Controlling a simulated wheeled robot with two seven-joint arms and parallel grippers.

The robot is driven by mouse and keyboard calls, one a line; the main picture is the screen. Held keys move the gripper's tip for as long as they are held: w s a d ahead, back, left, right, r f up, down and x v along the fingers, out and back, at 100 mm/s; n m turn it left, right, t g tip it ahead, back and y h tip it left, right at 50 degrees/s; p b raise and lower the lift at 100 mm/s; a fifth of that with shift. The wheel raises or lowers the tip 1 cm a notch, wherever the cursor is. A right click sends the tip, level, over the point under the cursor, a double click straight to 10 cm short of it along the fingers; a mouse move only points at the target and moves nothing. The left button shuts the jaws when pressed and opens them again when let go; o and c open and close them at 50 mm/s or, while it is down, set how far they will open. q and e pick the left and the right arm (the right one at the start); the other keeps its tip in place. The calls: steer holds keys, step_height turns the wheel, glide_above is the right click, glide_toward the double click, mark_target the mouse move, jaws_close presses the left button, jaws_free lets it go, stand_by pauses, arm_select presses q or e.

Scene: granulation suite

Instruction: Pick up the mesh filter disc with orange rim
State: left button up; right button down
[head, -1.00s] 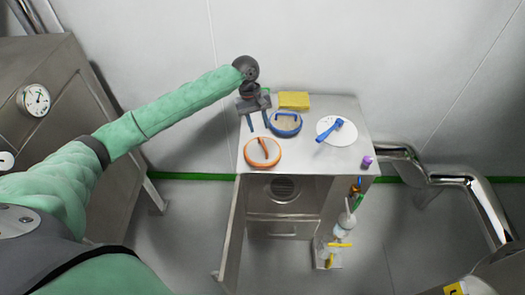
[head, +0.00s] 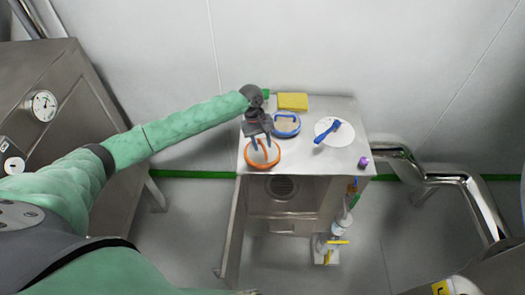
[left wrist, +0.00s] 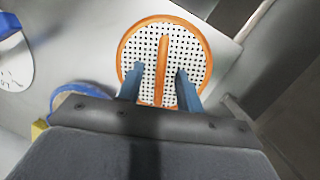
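The mesh filter disc with orange rim (head: 263,166) lies at the front left of the steel cabinet top. In the left wrist view its white perforated mesh, orange rim (left wrist: 207,55) and orange bar handle (left wrist: 162,60) show clearly. My left gripper (head: 265,154) is above the disc, with its two blue fingers apart on either side of the handle. It also shows in the left wrist view (left wrist: 160,72), open and with nothing gripped. Whether the fingertips touch the mesh cannot be told. My right gripper is not in view.
A blue-rimmed disc (head: 286,125) lies just behind, close to my left gripper. A yellow sponge (head: 293,101), a white plate (head: 345,134) with a blue tool (head: 326,132), and a small purple item (head: 364,162) share the steel top (head: 310,160).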

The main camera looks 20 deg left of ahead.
arm_select(q)
jaws_close()
steer(key=shift+r, duration=0.1)
stand_by(0.3)
